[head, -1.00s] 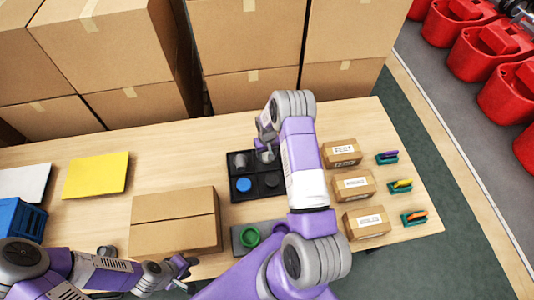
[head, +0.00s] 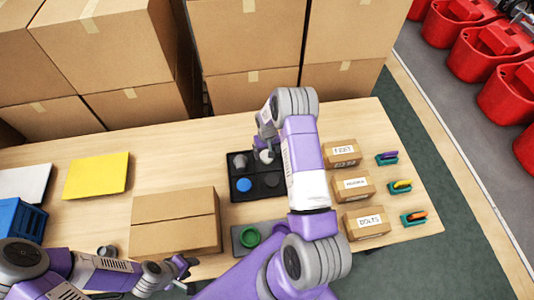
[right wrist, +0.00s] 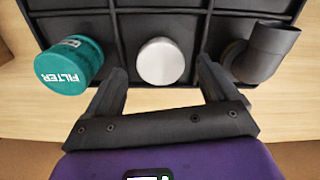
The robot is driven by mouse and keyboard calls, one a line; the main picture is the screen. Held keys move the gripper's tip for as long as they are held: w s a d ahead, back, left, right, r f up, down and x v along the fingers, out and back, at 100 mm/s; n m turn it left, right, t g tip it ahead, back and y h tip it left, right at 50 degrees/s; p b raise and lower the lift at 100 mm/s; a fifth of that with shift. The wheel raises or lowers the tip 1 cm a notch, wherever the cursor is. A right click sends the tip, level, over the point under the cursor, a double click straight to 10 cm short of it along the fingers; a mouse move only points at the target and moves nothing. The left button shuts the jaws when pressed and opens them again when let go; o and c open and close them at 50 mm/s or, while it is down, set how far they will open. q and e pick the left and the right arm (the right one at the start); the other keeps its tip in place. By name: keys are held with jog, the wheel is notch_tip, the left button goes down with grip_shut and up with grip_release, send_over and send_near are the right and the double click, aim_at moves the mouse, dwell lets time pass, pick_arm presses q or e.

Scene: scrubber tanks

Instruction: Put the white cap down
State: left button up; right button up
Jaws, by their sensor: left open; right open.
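The white cap (right wrist: 160,62) sits in a compartment of the black divided tray (right wrist: 190,22) in the right wrist view. In the head view the cap (head: 266,157) shows in the tray's far row, partly beside my right arm. My right gripper (right wrist: 160,78) is open, with its fingers apart on either side of the cap and clear of it. In the head view my right gripper (head: 266,143) is over the far side of the tray. My left gripper (head: 185,271) is open and empty near the table's front edge, by the cardboard box.
A teal filter (right wrist: 70,62) and a dark elbow pipe (right wrist: 265,52) flank the cap. A blue cap (head: 243,185) is in the tray's near row. A closed cardboard box (head: 175,220) stands left; small labelled boxes (head: 352,187) stand right. Bare table lies between tray and yellow sheet (head: 97,175).

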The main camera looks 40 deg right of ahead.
notch_tip(320, 180, up, 10)
dwell(0.3)
jog(key=shift+s, duration=0.1)
dwell(0.4)
